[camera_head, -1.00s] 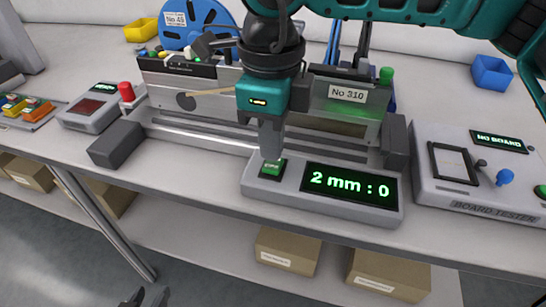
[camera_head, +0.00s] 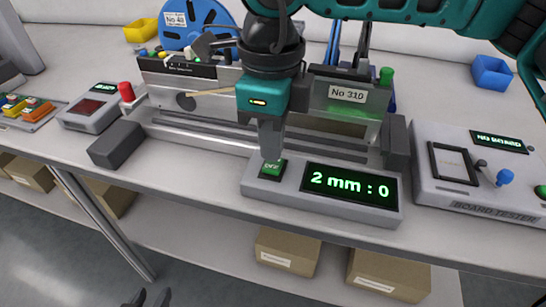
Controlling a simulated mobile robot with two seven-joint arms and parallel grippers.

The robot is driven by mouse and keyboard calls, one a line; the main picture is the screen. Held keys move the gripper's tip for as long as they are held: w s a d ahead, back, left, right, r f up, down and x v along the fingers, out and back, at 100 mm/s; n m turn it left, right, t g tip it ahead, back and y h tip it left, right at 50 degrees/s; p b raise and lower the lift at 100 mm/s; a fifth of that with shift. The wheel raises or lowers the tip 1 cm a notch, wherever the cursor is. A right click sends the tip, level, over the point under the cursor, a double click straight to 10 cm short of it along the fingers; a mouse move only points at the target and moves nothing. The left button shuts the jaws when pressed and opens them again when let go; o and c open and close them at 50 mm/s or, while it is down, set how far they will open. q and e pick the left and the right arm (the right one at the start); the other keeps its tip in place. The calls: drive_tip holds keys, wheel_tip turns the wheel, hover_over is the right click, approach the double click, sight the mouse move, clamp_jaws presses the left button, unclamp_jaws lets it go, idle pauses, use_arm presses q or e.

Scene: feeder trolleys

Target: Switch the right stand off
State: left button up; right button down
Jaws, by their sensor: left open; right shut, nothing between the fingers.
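A grey control box with a lit display reading "2 mm : 0" (camera_head: 349,186) sits at the front of the bench. A green lit button (camera_head: 271,168) is at its left end. My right gripper (camera_head: 270,157) is shut and empty, pointing down with its fingertips at the button's rear edge; I cannot tell whether they press it. Behind it stands the feeder labelled "No 310" (camera_head: 347,93), with a green lamp (camera_head: 386,75) on top. My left gripper (camera_head: 150,298) is open, low at the bottom edge, far below the bench and mostly cut off.
A board tester (camera_head: 470,206) stands close on the right. On the left are a red lamp (camera_head: 126,92), a dark grey block (camera_head: 117,144) and a small display box (camera_head: 90,117). A blue reel (camera_head: 203,18) is behind. Cardboard boxes (camera_head: 288,250) lie on the lower shelf.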

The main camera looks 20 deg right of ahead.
sight(272, 167)
drive_tip(key=shift+f, duration=0.1)
idle(0.4)
drive_tip(key=shift+f+b, duration=0.7)
drive_tip(key=shift+b, duration=0.1)
drive_tip(key=shift+f+b, duration=0.45)
drive_tip(key=shift+r, duration=0.1)
idle(0.3)
drive_tip(key=shift+r+p, duration=2.05)
drive_tip(key=shift+r, duration=1.45)
